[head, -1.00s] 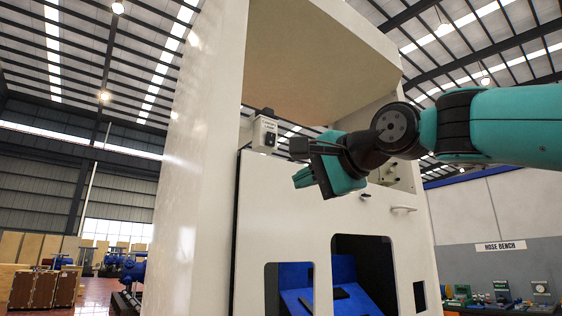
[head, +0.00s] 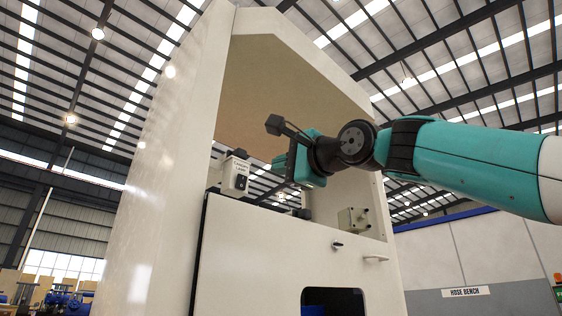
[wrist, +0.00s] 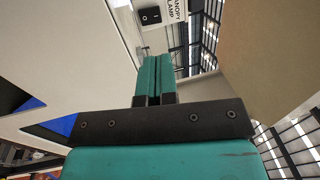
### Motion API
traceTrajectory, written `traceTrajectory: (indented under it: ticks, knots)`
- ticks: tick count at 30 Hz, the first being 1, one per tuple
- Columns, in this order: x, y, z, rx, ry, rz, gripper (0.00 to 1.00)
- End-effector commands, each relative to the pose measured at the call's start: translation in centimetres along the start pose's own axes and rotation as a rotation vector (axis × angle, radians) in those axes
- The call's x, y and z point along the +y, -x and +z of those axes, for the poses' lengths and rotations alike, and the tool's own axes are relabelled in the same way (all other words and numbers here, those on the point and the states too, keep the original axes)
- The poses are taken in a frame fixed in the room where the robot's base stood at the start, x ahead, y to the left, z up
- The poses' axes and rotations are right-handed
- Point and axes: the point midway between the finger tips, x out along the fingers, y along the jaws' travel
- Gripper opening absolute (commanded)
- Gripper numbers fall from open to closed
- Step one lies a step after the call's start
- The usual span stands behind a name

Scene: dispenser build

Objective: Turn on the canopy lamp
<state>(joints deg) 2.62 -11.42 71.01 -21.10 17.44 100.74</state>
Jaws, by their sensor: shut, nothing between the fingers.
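A small white switch box (head: 235,176) labelled as the canopy lamp is fixed at the left of the cabinet's upper opening. Its black rocker switch (wrist: 150,16) shows at the top of the wrist view, with "I" and "O" marks beside a printed label (wrist: 176,9). My gripper (head: 279,164) is to the right of the box in the head view, pointing towards it. In the wrist view its teal fingers (wrist: 154,60) are together and empty, below the switch in the picture. A gap appears between fingertips and switch. I see no lamp lit under the canopy.
The white cabinet (head: 160,150) surrounds the opening, with a beige canopy underside (head: 290,90) above. A small grey box with knobs (head: 353,220) is at the opening's right. A handle (head: 376,258) projects from the front panel below. The air around my gripper looks clear.

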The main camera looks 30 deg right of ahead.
Motion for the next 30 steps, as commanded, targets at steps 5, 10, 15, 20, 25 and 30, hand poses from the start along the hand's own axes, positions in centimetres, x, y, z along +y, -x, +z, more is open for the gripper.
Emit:
traceTrajectory:
  ticks: [5, 10, 15, 20, 25, 30]
  knots:
    - [-0.5, -4.3, 0.2, -0.005, -0.002, 0.005, 0.0]
    - [-0.5, -7.7, 0.2, -0.004, -0.001, 0.004, 0.0]
    - [-0.4, -9.9, 0.2, -0.003, 0.0, 0.002, 0.0]
    - [-0.1, -10.8, 0.2, -0.002, 0.0, 0.002, 0.0]
    - [0.0, -11.0, 0.1, -0.002, 0.001, 0.001, 0.0]
    - [0.0, -10.9, 0.1, -0.002, 0.0, 0.001, 0.0]
